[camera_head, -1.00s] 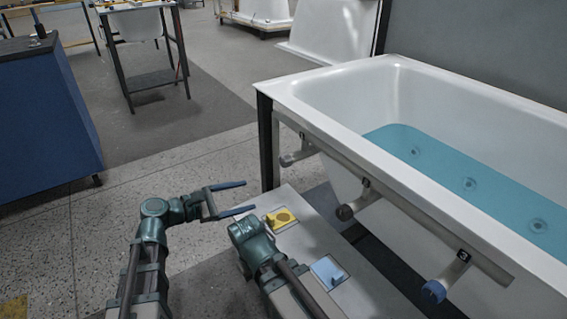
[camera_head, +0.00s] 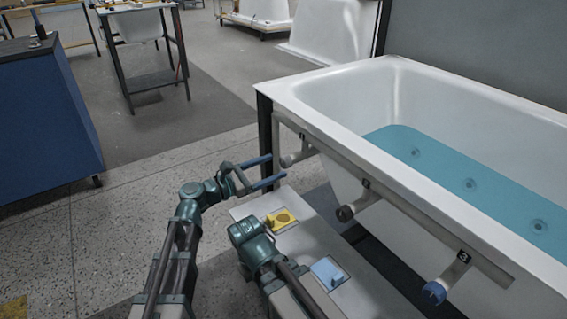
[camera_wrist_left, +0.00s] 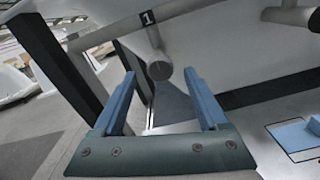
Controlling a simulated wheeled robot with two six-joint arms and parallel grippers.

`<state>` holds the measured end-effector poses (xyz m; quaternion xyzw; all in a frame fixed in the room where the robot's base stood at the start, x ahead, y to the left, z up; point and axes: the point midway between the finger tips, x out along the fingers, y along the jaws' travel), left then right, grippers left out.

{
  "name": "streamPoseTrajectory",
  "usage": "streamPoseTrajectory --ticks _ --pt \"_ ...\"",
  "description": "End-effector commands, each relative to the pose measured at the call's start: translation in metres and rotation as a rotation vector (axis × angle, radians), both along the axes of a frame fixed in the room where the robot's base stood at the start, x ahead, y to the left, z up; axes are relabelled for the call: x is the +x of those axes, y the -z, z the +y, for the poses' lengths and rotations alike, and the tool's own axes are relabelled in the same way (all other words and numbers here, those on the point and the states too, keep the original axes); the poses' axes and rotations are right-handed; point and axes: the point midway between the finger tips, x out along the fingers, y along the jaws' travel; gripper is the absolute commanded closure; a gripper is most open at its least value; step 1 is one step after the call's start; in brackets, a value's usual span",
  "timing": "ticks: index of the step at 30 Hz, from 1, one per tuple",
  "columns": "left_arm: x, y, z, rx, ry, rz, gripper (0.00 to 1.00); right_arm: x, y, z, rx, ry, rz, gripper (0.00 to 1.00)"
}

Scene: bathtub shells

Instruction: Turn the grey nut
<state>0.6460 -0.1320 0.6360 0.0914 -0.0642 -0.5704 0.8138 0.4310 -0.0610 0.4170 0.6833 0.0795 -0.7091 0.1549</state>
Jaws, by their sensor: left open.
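The grey nut (camera_head: 288,160) is a round cap on the end of the pipe stub under label 1, at the tub's near left corner. My left gripper (camera_head: 278,166) is open, with its two blue fingers pointing at this nut. In the left wrist view the grey nut (camera_wrist_left: 159,70) appears between the open fingertips (camera_wrist_left: 160,75). I cannot tell whether the fingers touch it. My right arm shows at the bottom middle, but its fingers are not visible.
A dark brownish nut (camera_head: 345,213) under label 2 and a blue nut (camera_head: 434,292) under label 3 sit along the white tub (camera_head: 330,95). A low grey board below carries a yellow piece (camera_head: 281,219) and a light blue piece (camera_head: 328,272). A dark post (camera_head: 265,140) stands close left.

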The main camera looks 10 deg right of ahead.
Motion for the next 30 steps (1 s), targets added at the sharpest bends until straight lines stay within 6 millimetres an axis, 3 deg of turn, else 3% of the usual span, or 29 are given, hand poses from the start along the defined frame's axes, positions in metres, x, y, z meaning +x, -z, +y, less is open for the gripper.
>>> streamPoseTrajectory --ticks 3,9,21,30 --pt "0.008 0.000 -0.020 0.000 0.002 0.000 0.24 0.000 0.000 0.000 0.000 0.000 0.000 1.00" --pt "0.014 0.000 -0.037 0.000 0.001 0.000 0.24 0.000 0.000 0.000 0.000 0.000 0.000 1.00" --pt "0.015 0.000 -0.042 0.000 0.000 -0.001 0.24 0.000 0.000 0.000 0.000 0.000 0.000 1.00" --pt "0.015 0.000 -0.042 0.000 0.000 -0.001 0.76 0.000 0.000 0.000 0.000 0.000 0.000 1.00"
